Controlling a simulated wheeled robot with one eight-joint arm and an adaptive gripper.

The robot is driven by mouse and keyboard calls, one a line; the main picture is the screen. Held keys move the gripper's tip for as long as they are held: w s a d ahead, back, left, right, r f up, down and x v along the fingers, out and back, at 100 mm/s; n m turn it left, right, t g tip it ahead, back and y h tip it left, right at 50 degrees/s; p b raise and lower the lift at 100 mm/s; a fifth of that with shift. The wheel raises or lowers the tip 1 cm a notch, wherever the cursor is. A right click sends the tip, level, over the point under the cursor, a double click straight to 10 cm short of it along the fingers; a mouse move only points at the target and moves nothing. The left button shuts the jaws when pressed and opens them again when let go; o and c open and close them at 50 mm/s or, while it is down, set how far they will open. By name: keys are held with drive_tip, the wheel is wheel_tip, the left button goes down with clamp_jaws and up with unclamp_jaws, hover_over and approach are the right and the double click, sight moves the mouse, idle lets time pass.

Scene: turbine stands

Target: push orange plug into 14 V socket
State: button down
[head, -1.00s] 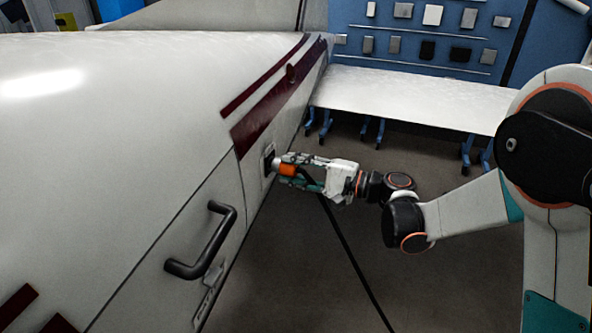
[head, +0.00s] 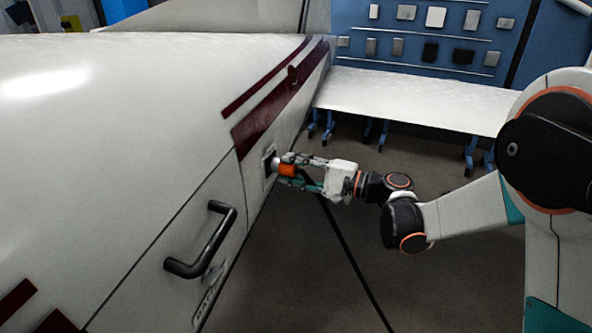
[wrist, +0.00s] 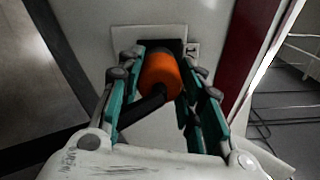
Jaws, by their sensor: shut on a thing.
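The orange plug (head: 287,169) is at the socket (head: 269,160) on the white panel's side, its front end against or inside it. I cannot tell how deep it sits. In the wrist view the orange plug (wrist: 161,75) lies between the fingers, with a black cable running from it down to the left. My gripper (head: 291,172) is shut on the plug. In the wrist view the socket's pale plate (wrist: 140,38) shows behind the plug, and the plug and fingers hide the socket opening. No voltage label is readable.
A black handle (head: 205,245) sticks out of the panel nearer the camera. The black cable (head: 345,245) trails down to the floor. A white bench (head: 415,98) stands at the back, before a blue tool board (head: 385,45). The floor between is clear.

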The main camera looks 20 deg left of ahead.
drive_tip(key=shift+w+a+r, duration=0.1)
drive_tip(key=shift+a+r, duration=0.1)
drive_tip(key=shift+r, duration=0.05)
drive_tip(key=c, duration=1.5)
unclamp_jaws()
drive_tip(key=shift+c, duration=0.2)
drive_tip(key=o, duration=0.4)
drive_tip(key=shift+a+f, duration=0.1)
drive_tip(key=shift+a, duration=0.2)
drive_tip(key=shift+o, duration=0.5)
drive_tip(key=shift+a+f, duration=0.1)
drive_tip(key=shift+a, duration=0.1)
drive_tip(key=shift+d, duration=0.25)
drive_tip(key=shift+o, duration=0.9)
drive_tip(key=shift+d, duration=0.1)
